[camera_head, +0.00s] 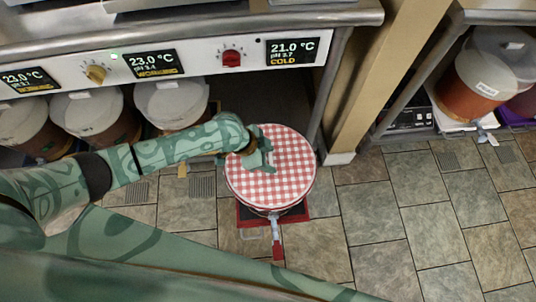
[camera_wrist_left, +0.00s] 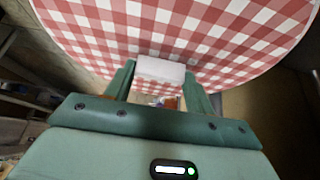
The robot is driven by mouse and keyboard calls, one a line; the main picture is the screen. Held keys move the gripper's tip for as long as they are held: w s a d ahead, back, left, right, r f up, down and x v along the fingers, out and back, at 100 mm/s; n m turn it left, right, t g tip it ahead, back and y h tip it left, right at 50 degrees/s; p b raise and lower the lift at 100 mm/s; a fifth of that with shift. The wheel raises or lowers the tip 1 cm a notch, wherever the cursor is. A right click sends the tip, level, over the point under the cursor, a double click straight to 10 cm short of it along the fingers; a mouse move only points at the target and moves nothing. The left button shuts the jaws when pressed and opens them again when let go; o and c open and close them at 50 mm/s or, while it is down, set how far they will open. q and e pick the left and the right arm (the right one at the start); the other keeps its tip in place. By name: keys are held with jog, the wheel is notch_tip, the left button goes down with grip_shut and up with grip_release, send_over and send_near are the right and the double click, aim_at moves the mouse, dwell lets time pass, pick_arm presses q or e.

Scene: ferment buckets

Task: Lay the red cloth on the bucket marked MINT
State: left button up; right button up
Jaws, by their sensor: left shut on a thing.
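The red-and-white checked cloth (camera_head: 290,180) shows as a flat round top, with what seems to be a bucket mostly hidden beneath it. It also fills the upper left wrist view (camera_wrist_left: 190,30). My left gripper (camera_head: 263,158) is over the cloth's left part in the head view. In the left wrist view its fingers (camera_wrist_left: 160,85) are shut on a white block (camera_wrist_left: 160,69) against the checked surface. I cannot tell whether the block belongs to the cloth or a lid. No MINT mark is readable. My right gripper is not in view.
A red tray (camera_head: 245,214) and a red-handled part (camera_head: 277,245) show below the cloth. Lidded buckets (camera_head: 172,103) stand under the control panel (camera_head: 200,62) at left. Another labelled bucket (camera_head: 470,88) stands at right behind a post (camera_head: 378,75). The tiled floor at lower right is clear.

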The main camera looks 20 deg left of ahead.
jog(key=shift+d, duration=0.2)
pick_arm(q)
jog(key=shift+f, duration=0.1)
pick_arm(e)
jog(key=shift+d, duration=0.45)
pick_arm(q)
jog(key=shift+f, duration=0.1)
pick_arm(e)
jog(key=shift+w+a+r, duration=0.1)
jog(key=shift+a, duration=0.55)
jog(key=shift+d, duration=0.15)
pick_arm(q)
jog(key=shift+f, duration=0.1)
jog(key=o, duration=1.1)
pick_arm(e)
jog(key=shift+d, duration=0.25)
